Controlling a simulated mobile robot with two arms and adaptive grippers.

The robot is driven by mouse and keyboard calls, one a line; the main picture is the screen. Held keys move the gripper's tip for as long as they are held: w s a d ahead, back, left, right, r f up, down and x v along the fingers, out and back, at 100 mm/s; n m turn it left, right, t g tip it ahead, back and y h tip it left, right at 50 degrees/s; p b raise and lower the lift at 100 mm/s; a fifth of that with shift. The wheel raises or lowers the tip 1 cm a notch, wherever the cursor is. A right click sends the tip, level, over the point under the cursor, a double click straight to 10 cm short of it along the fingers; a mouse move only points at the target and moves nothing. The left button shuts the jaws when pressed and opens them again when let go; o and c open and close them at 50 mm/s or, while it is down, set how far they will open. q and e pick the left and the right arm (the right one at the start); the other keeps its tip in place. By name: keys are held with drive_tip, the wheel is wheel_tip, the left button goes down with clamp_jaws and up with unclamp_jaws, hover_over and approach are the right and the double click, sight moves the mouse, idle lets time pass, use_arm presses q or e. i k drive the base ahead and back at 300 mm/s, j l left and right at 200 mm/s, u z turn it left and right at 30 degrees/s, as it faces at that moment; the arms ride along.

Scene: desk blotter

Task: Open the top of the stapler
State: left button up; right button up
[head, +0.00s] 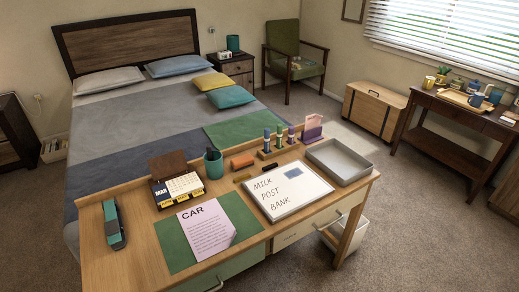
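The stapler (114,226) is a teal and black object at the left end of the wooden desk, in the head view. It lies lengthwise, pointing from the back of the desk toward the front. Its top appears down over its base, but it is too small to tell exactly how far it is closed. Neither of my grippers shows in the head view, and nothing touches the stapler.
Right of the stapler are a green blotter (176,253) with a CAR sheet (206,230), a calendar box (178,188) and a pen cup (213,164). A whiteboard (300,204) and grey tray (350,158) are farther right. Bare wood surrounds the stapler.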

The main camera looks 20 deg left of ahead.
sight(111, 225)
drive_tip(key=i+l+u, duration=0.15)
drive_tip(key=i+u, duration=0.25)
drive_tip(key=i+l+u, duration=0.4)
drive_tip(key=i, duration=0.2)
drive_tip(key=i+l+u, duration=0.8)
drive_tip(key=k+u, duration=0.2)
drive_tip(key=u, duration=0.2)
drive_tip(key=k+u, duration=0.45)
drive_tip(key=u, duration=0.3)
drive_tip(key=k+j+u, duration=0.2)
drive_tip(key=u, duration=0.15)
